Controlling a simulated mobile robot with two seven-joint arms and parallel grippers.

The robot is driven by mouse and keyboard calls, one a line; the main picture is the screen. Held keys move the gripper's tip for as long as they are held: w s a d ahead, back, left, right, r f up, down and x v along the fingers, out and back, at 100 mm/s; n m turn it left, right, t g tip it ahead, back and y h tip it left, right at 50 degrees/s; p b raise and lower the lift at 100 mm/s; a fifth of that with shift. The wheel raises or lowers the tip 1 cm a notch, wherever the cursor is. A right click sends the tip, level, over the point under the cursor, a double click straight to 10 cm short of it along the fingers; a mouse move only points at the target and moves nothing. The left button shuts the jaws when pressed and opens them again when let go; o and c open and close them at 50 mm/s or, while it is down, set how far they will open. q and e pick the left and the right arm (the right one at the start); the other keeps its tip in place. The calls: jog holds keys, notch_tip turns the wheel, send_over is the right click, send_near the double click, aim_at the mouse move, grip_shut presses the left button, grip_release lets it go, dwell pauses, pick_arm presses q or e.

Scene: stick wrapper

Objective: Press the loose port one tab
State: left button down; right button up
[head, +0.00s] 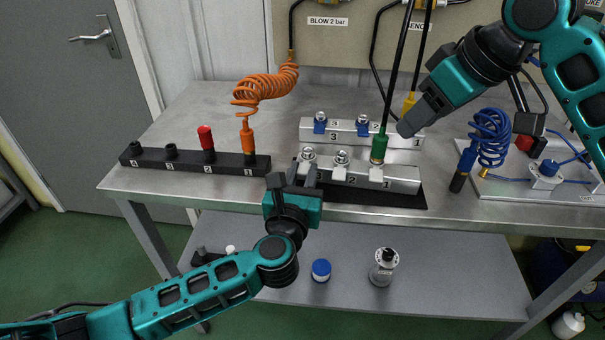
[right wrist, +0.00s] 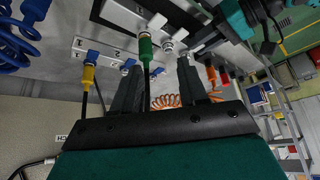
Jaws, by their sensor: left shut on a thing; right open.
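My left gripper (head: 292,180) is shut at the block's left end, apparently on that end; the contact is partly hidden. My right gripper (head: 408,130) is just right of the green plug. In the right wrist view, its open fingers (right wrist: 158,85) stand either side of the green plug's hose, with nothing gripped.
A rear port block (head: 345,132) has blue tabs and a yellow plug (head: 409,101). A black rack (head: 185,160) at left holds a red plug (head: 206,137) and an orange coiled hose (head: 265,88). A blue coil (head: 490,137) and a metal plate stand right.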

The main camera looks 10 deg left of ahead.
jog(key=shift+w, duration=0.1)
jog(key=shift+c, duration=1.4)
jog(key=shift+w+r+n, duration=0.1)
jog(key=shift+w+n, duration=0.2)
jog(key=shift+n, duration=0.1)
jog(key=shift+c, duration=0.7)
jog(key=shift+w+a+r+n+g+h, duration=0.15)
jog(key=shift+w+n+g, duration=0.2)
jog(key=shift+n, duration=0.2)
jog(key=shift+w+a+n+g+h, duration=0.15)
jog(key=shift+w+n+g, duration=0.2)
jog(key=shift+n, duration=0.2)
jog(key=c, duration=0.3)
jog(key=n, duration=0.1)
jog(key=w+n+g, duration=0.1)
jog(key=shift+a+r+n, duration=0.1)
jog(key=shift+r+n, duration=0.2)
jog(key=shift+n, duration=0.1)
grip_shut()
jog(key=shift+w+a+r+n+g+h, duration=0.15)
jog(key=shift+n+g, duration=0.25)
jog(key=shift+n, duration=0.4)
jog(key=shift+w+r+n+g+h, duration=0.15)
jog(key=shift+r+n+g, duration=0.2)
jog(key=shift+n, duration=0.45)
jog(key=shift+f, duration=0.1)
